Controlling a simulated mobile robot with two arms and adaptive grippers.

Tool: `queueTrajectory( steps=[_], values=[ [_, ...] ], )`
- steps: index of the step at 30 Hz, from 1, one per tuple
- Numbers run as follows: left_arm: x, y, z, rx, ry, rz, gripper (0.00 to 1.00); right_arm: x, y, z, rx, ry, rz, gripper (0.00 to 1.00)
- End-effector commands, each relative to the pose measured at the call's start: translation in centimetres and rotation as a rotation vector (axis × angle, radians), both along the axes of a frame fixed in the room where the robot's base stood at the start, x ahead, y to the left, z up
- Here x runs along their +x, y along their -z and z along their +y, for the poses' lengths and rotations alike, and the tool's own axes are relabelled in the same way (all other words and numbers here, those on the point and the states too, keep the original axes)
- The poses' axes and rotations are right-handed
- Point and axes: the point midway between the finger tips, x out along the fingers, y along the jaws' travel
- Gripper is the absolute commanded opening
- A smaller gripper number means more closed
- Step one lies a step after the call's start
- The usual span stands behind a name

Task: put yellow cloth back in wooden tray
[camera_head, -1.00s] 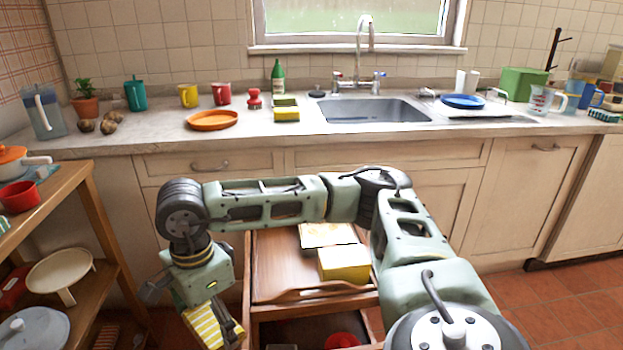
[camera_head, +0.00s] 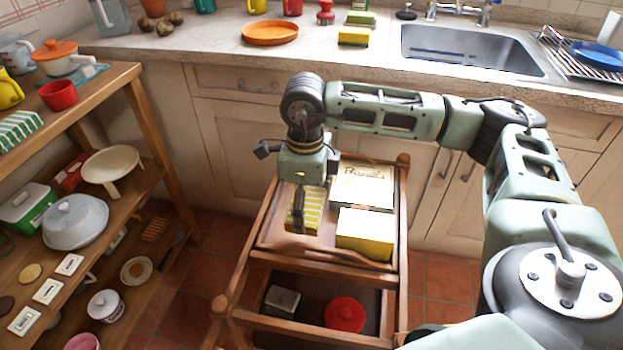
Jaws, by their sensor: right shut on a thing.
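The yellow cloth (camera_head: 314,212), striped yellow and white, hangs from my right gripper (camera_head: 299,215). The gripper points down and is shut on the cloth. It is over the left part of the wooden tray (camera_head: 282,238), which forms the top of a wooden trolley. I cannot tell whether the cloth touches the tray. A yellow box (camera_head: 365,232) and a cream biscuit tin (camera_head: 362,187) stand on the tray to the right of the cloth. My left gripper does not show.
The trolley's lower shelf holds a red round lidded pot (camera_head: 344,314) and a grey box (camera_head: 282,301). A wooden shelf unit (camera_head: 160,115) with dishes stands at the left. The counter (camera_head: 215,47) with the sink (camera_head: 470,50) runs behind.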

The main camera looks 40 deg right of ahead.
Motion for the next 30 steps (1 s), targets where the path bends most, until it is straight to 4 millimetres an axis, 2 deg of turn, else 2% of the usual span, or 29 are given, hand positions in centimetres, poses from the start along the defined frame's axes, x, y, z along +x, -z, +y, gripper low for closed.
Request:
queueTrajectory(
  steps=[1, 6, 12, 17, 25, 30],
  values=[
    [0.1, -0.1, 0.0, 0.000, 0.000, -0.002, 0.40, 1.3, 0.9, -0.1, -0.001, 0.002, 0.002, 0.65],
    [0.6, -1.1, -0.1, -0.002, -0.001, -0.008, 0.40, 5.1, 3.1, -0.5, -0.001, 0.004, 0.001, 0.65],
    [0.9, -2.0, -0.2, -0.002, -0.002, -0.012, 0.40, 7.7, 4.7, -0.7, -0.001, 0.000, 0.001, 0.65],
    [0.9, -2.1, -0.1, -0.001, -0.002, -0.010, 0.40, 8.2, 5.3, -0.8, -0.001, -0.001, 0.001, 0.65],
    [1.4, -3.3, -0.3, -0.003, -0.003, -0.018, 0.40, 8.1, 8.9, -0.9, -0.001, 0.001, 0.003, 0.65],
    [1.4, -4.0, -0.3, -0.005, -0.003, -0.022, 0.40, 8.1, 8.9, -0.8, 0.000, 0.000, 0.000, 0.65]
  ],
)
